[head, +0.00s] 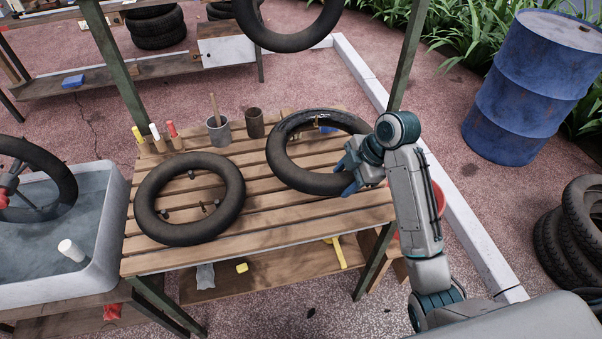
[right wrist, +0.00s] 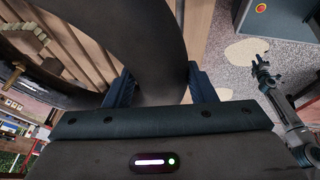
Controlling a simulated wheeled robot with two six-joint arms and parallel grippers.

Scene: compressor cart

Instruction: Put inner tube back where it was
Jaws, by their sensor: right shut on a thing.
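A black inner tube (head: 283,162) is at the right side of the slatted wooden table (head: 270,220). My right gripper (head: 347,178) is shut on its near right part; in the right wrist view the tube (right wrist: 150,40) passes between the two blue fingers (right wrist: 160,88). The tube's far side looks shiny, as if wet. I cannot tell whether it touches the slats. A second black inner tube (head: 151,217) lies flat on the left part of the table. A third tube (head: 290,42) hangs above the table's back edge.
A grey water tub (head: 112,225) with another tube (head: 62,180) at its left stands left of the table. Markers (head: 155,133) and two cups (head: 218,132) stand along the back edge. A blue barrel (head: 525,90) and stacked tires (head: 565,245) are at right.

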